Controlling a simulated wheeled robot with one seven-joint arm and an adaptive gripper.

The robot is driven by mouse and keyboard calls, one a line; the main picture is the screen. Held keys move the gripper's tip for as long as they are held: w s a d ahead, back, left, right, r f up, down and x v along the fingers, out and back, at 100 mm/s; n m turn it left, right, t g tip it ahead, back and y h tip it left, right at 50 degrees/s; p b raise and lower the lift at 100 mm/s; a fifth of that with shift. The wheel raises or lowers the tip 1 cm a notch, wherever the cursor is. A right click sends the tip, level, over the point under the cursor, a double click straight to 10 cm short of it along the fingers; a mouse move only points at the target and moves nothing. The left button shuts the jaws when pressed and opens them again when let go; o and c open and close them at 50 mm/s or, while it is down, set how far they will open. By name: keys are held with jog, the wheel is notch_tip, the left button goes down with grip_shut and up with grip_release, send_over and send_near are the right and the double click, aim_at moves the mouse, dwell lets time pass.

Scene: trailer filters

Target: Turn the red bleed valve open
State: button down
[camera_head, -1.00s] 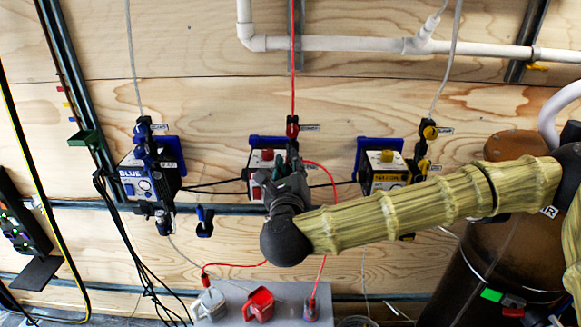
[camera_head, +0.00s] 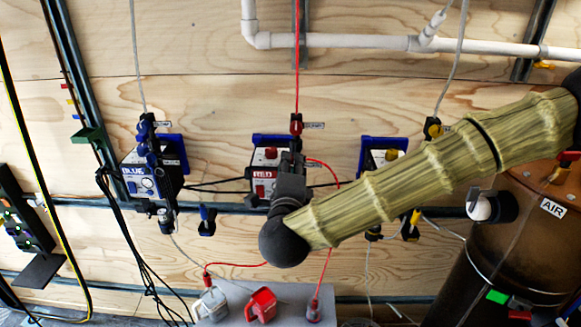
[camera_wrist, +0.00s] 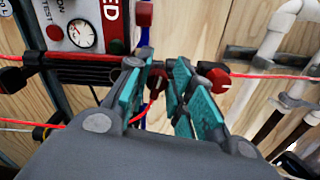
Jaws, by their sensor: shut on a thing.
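The RED box (camera_head: 264,171) hangs on the plywood wall in the middle of the head view. It also shows at the top left of the wrist view (camera_wrist: 70,22), with its dial gauge. My gripper (camera_head: 291,165) is at the box's right side and hides the fittings there. In the wrist view my gripper (camera_wrist: 158,75) has its teal-padded fingers closed around a small red valve knob (camera_wrist: 154,84), mostly hidden between them. Another red valve handle (camera_wrist: 218,79) sits beside the right finger on the red line; it shows in the head view (camera_head: 296,124) above my gripper.
The BLUE box (camera_head: 138,182) is to the left and a third box (camera_head: 383,155) to the right, partly behind my arm. A brown AIR tank (camera_head: 520,235) stands at right. Red hoses run close to my gripper.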

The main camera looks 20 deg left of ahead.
jog(key=shift+f+n, duration=0.1)
jog(key=shift+n, duration=1)
jog(key=c, duration=1.4)
grip_release()
jog(key=shift+c, duration=0.2)
jog(key=shift+s, duration=0.1)
jog(key=v, duration=1.2)
jog(key=shift+f, duration=0.1)
